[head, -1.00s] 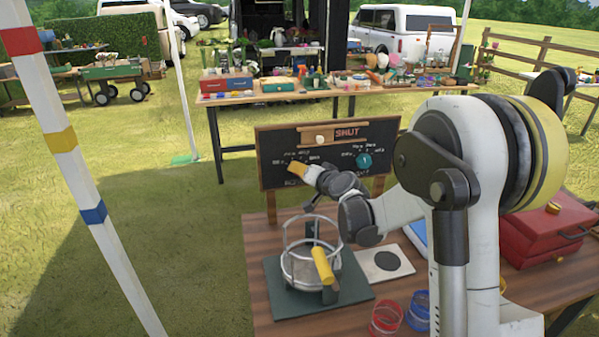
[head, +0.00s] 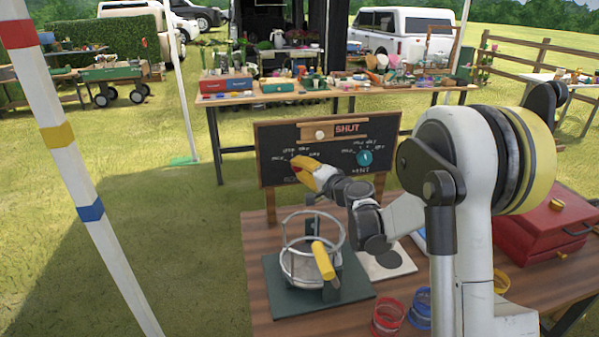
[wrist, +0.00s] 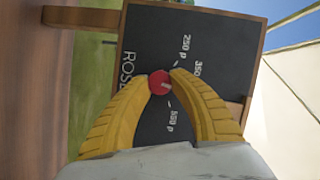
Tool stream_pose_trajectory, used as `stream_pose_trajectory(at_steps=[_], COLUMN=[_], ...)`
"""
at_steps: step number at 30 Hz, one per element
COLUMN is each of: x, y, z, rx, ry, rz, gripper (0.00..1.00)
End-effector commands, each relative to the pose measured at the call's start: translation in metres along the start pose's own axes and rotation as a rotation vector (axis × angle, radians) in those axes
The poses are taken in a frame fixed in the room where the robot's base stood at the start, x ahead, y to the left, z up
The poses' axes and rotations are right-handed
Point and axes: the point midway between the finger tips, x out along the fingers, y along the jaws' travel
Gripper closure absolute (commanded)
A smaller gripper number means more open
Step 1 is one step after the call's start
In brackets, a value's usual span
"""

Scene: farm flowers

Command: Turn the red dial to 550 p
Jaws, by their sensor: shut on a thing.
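The red dial (wrist: 159,83) is small and round with a short pale mark. It sits on the black chalkboard (wrist: 150,40), which appears turned sideways in the wrist view. White lettering around it shows "250 p", a partly covered "350" and a mark that looks like "550 p". The dial's pale mark points towards the right and slightly down in that view. My gripper (wrist: 160,76) has its two yellow fingers shut on the dial, one on each side. In the head view my gripper (head: 298,164) reaches the left part of the board and mostly hides the dial.
A teal dial (head: 364,158) is on the board's right, below a "SHUT" sign (head: 347,128). Red (head: 388,318) and blue rings and a red toolbox (head: 545,235) are right.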

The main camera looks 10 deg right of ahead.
Motion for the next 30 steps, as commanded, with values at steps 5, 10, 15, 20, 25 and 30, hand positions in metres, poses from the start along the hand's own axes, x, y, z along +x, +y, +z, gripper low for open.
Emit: stream_pose_trajectory(at_steps=[5,10,15,20,25,30], x=[0.0004,0.0005,0.0005,0.0004,0.0004,0.0004], y=[0.0022,0.0019,0.0016,0.0012,0.0008,0.0007], z=[0.0003,0.0002,0.0000,0.0000,0.0000,-0.0001], rx=[0.128,0.224,0.288,0.321,0.332,0.332], ry=[0.000,0.000,0.000,0.000,0.000,0.000], rz=[-0.054,-0.093,-0.120,-0.133,-0.138,-0.138], gripper=[1.00,1.00,1.00,1.00,1.00,1.00])
